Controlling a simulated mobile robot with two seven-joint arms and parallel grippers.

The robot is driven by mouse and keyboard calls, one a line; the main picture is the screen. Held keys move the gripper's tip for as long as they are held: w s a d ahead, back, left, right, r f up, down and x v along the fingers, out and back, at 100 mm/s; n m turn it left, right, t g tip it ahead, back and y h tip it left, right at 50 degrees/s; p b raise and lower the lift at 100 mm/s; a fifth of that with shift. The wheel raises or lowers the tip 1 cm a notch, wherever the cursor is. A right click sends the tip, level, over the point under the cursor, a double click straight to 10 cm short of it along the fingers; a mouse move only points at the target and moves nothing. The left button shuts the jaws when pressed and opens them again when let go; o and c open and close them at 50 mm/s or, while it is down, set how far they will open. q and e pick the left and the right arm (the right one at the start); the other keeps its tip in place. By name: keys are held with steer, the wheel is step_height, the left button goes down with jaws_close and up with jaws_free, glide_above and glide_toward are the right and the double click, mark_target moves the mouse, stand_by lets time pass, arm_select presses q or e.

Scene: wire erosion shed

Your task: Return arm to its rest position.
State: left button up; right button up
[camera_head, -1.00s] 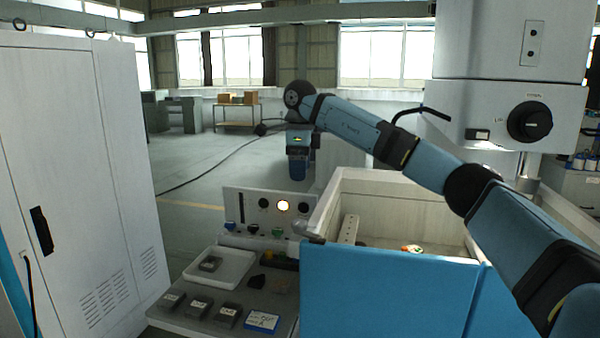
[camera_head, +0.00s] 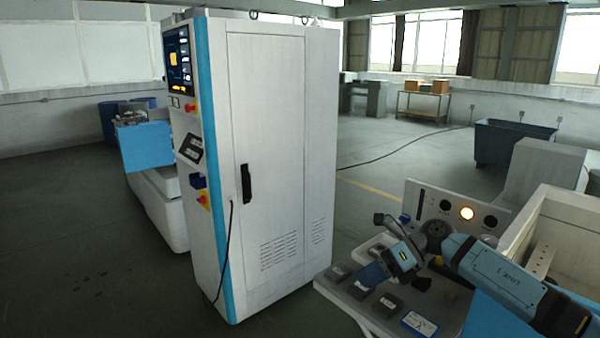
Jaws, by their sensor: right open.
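My right arm comes in from the lower right, with blue links and dark joints. Its wrist and right gripper (camera_head: 374,274) hang over the bench (camera_head: 345,300) in front of the control panel. The gripper is open, and I see nothing held in it; its fingertips are small and hard to make out. The arm hides part of the pale tray (camera_head: 376,246) and part of the bench top. My left gripper is not in view.
A tall white cabinet (camera_head: 283,140) stands just left of the bench. Dark blocks (camera_head: 387,305) and a blue-edged label card (camera_head: 419,324) lie on the bench. A panel (camera_head: 425,202) with a lit lamp stands behind, and a white-walled tank (camera_head: 520,222) is at right. Open floor lies at left.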

steer(key=s+a+f+m+t+y+p, duration=0.1)
steer(key=s+a+f+m+t+y, duration=0.35)
steer(key=m, duration=0.45)
steer(key=s+a+f+m+t+y+p, duration=0.1)
steer(key=s+a+f+m+t+y, duration=0.15)
steer(key=s+m+t, duration=0.4)
steer(key=s+d+f+m+h+p, duration=0.1)
steer(key=s+d+f+m+h, duration=0.5)
steer(key=m, duration=0.7)
steer(key=s+d+f+m+t+h+p, duration=0.1)
steer(key=s+d+f+m+h, duration=0.5)
steer(key=s+f+m, duration=0.8)
steer(key=s+h, duration=0.1)
steer(key=h, duration=0.2)
steer(key=shift+t+h+p, duration=0.3)
steer(key=shift+h+p, duration=0.05)
steer(key=shift+h, duration=0.05)
